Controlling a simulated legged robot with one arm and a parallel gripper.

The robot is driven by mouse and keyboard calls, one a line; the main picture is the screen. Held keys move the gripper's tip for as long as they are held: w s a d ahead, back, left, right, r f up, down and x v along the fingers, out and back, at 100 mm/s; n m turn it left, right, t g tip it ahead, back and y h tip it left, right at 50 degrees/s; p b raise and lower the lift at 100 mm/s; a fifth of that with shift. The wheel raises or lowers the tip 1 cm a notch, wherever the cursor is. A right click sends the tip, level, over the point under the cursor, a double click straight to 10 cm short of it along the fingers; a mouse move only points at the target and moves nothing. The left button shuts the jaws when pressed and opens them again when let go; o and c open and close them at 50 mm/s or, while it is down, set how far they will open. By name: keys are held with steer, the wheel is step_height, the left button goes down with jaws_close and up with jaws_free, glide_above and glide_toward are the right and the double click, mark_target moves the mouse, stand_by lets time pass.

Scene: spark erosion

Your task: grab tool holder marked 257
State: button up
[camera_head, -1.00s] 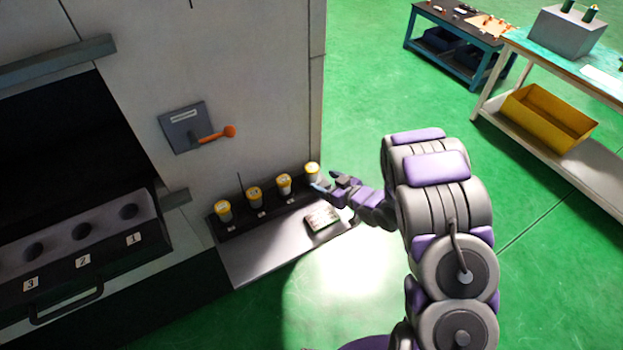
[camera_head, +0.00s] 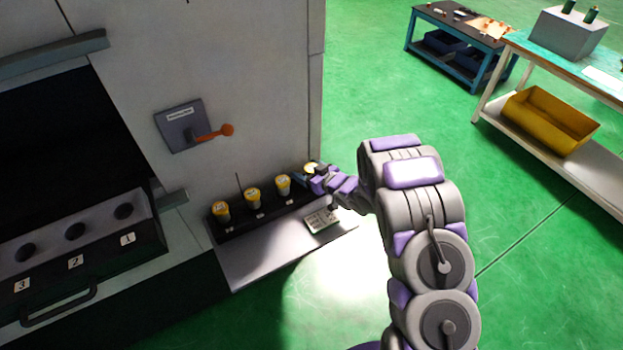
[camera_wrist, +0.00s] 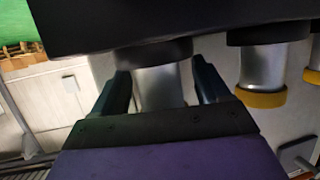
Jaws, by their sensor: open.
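Several white tool holders with yellow tops stand in a row on a dark rack (camera_head: 236,229) at the machine's side. The rightmost tool holder (camera_head: 311,167) is at my gripper (camera_head: 313,182), partly hidden by it. In the wrist view, which looks inverted, the open fingers of my gripper (camera_wrist: 162,92) stand on either side of a silvery holder body (camera_wrist: 157,88), with gaps visible. Neighbouring holders show to the right, such as one with a yellow rim (camera_wrist: 262,72). The number markings are too small to read, so I cannot tell which is 257.
A small plate (camera_head: 320,219) lies on the grey shelf before the rack. An orange-handled lever (camera_head: 213,133) is on the machine wall. A numbered drawer (camera_head: 85,262) with empty holes is at left. A bench with a yellow bin (camera_head: 550,120) stands right; green floor lies between.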

steer(key=c, duration=1.3)
steer(key=shift+c, duration=0.2)
